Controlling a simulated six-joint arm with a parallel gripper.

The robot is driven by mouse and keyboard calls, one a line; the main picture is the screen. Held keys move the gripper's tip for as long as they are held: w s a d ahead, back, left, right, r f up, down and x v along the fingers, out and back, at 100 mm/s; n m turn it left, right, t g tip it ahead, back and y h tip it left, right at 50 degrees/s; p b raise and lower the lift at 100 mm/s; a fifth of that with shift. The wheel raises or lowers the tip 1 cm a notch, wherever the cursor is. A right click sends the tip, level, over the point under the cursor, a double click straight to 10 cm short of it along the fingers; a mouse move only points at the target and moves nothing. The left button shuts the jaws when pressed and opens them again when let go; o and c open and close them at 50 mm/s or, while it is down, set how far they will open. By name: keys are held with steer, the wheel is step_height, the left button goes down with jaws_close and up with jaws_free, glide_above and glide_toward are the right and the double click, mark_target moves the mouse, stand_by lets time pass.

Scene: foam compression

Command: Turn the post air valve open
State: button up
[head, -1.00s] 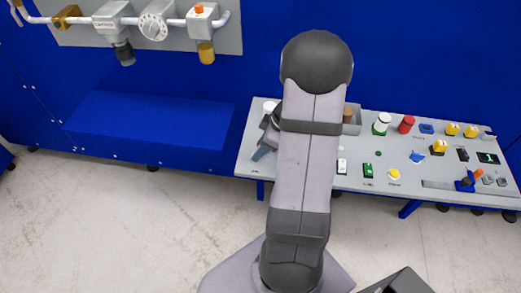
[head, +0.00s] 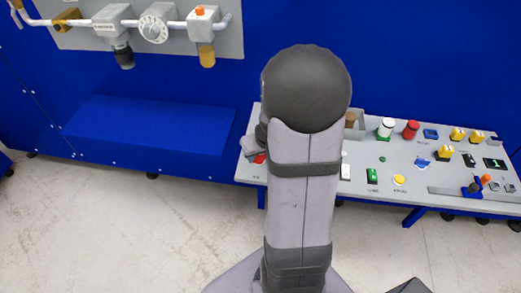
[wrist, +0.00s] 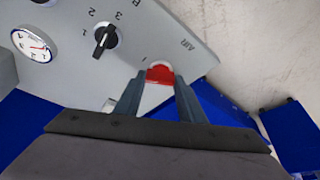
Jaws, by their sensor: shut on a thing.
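The air valve has a red handle (wrist: 160,75) beside the printed word AIR, near the edge of the grey panel in the wrist view. My gripper (wrist: 158,84) is shut on this red handle, with one finger on each side of it. In the head view a small bit of the red handle (head: 260,158) shows at the panel's left end, beside my arm. My arm hides most of the gripper there. How far the handle is turned is hard to tell.
A black selector knob (wrist: 105,39) and a round gauge (wrist: 33,46) sit on the panel near the valve. The grey panel (head: 330,185) carries several buttons and switches to the right. A pipe with a dial (head: 154,28) hangs on the blue wall.

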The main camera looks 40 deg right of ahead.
steer(key=m+p, duration=0.2)
steer(key=p, duration=0.2)
steer(key=r+m+h+p, duration=0.1)
steer(key=p, duration=0.2)
steer(key=shift+w+a+m+g+p, duration=0.1)
steer(key=shift+a+m+g+p, duration=0.05)
steer(key=shift+m+g+p, duration=0.2)
steer(key=m+p, duration=0.1)
steer(key=p, duration=0.1)
steer(key=m+h+p, duration=0.1)
steer(key=p, duration=0.1)
steer(key=shift+w+f+m+p, duration=0.1)
steer(key=shift+f+m+p, duration=0.15)
steer(key=shift+f+p, duration=0.1)
steer(key=o, duration=1)
steer(key=shift+f, duration=0.1)
steer(key=shift+o, duration=0.2)
steer(key=p+v, duration=0.3)
steer(key=v, duration=0.4)
